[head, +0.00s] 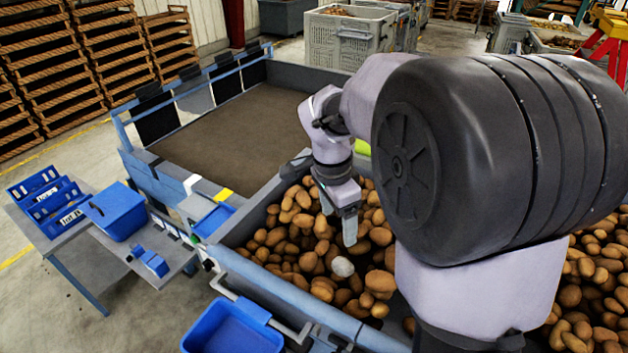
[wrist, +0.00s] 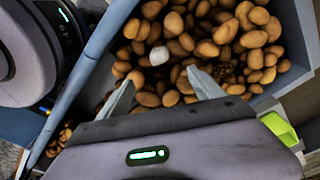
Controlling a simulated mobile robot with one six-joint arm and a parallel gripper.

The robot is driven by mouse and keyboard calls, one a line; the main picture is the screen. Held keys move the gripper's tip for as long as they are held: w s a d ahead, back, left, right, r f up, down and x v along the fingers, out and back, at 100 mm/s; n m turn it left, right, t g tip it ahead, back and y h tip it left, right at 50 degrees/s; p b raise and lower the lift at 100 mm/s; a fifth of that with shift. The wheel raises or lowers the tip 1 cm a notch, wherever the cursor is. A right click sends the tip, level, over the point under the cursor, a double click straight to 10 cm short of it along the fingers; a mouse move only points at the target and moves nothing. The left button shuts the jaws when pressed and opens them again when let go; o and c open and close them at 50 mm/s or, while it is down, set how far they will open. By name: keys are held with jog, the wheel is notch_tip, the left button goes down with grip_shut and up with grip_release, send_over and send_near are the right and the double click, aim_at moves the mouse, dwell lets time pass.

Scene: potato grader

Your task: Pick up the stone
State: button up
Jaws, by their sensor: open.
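The stone (head: 343,266) is a pale grey-white rounded lump lying on top of the brown potatoes in the grader's bin. It also shows in the wrist view (wrist: 159,56), beyond the fingertips and a little left of the middle between them. My gripper (head: 348,228) hangs over the potatoes, above and just behind the stone in the head view. In the wrist view its two fingers (wrist: 166,80) are spread apart with nothing between them. The stone is not touched by either finger as far as I can see.
Potatoes (head: 300,215) surround the stone on all sides. The bin's blue-grey wall (head: 290,292) runs along the front. A blue tub (head: 232,330) hangs outside it. A side table holds a blue bin (head: 116,211). A dark belt (head: 235,135) lies behind left.

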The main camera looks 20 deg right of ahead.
jog(key=b, duration=0.2)
send_near(342, 263)
jog(key=f, duration=0.1)
jog(key=f+b, duration=0.1)
jog(key=f, duration=0.3)
jog(key=shift+a+f, duration=0.2)
jog(key=shift+a, duration=0.15)
jog(key=f, duration=0.1)
jog(key=d+f+b, duration=0.1)
jog(key=f, duration=0.1)
jog(key=d+f+b, duration=0.1)
jog(key=f, duration=0.1)
jog(key=shift+w, duration=0.1)
jog(key=shift+r, duration=0.15)
